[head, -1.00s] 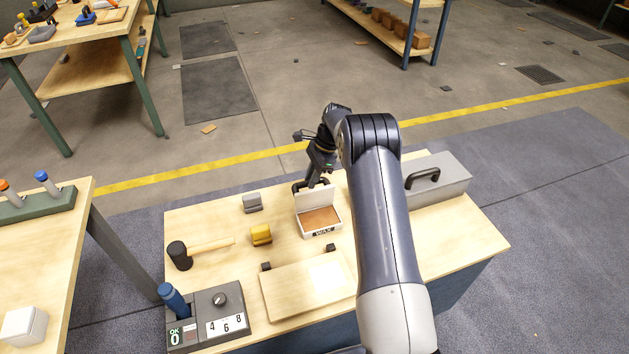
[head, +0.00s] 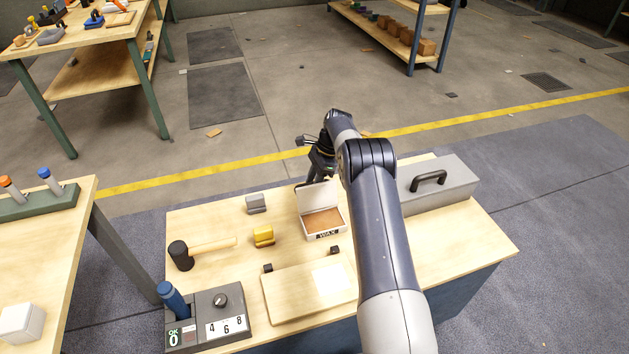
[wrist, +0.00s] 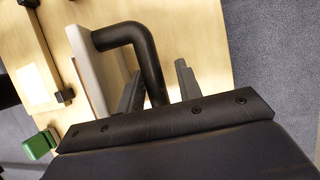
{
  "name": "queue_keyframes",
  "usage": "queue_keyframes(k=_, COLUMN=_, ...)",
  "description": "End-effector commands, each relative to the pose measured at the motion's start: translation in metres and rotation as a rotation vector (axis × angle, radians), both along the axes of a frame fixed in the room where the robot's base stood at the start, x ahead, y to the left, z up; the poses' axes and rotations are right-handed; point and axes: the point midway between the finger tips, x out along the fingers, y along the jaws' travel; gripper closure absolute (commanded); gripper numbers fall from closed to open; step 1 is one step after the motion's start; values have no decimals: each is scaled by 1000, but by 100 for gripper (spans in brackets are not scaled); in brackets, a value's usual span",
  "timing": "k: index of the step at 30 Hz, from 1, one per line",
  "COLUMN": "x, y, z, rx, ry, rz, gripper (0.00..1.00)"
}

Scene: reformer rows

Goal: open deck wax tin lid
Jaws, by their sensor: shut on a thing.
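The white wax tin (head: 322,235) sits on the workbench, its label facing me and its brown wax showing. Its lid (head: 316,197) stands up at the back edge, open. In the wrist view the pale lid (wrist: 84,52) shows with a black bent handle (wrist: 150,55) on it. My gripper (wrist: 158,88) is shut on this handle, one finger on each side. In the head view my gripper (head: 318,178) is just behind the lid, partly hidden by it and by my arm.
A yellow block (head: 263,236), a grey block (head: 256,204) and a mallet (head: 205,248) lie left of the tin. A wooden board (head: 300,293) is in front. A grey case (head: 440,187) with a black handle stands right. A green block (wrist: 38,145) shows in the wrist view.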

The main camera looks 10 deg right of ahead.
Motion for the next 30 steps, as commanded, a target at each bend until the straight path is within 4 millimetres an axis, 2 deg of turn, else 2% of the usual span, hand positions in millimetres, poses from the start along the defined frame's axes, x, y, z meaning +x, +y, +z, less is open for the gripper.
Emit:
queue_keyframes(k=1, x=9, y=2, z=-1, rx=-2, ry=-39, rz=-6, gripper=100)
queue_keyframes(k=11, x=10, y=2, z=2, rx=-2, ry=-42, rz=-6, gripper=100)
queue_keyframes(k=12, x=10, y=2, z=2, rx=-2, ry=-43, rz=-7, gripper=63)
queue_keyframes(k=14, x=10, y=2, z=2, rx=-2, ry=-43, rz=-7, gripper=59)
queue_keyframes(k=25, x=11, y=0, z=6, rx=-4, ry=-45, rz=-9, gripper=59)
queue_keyframes(k=30, x=14, y=-8, z=26, rx=-5, ry=-50, rz=-10, gripper=59)
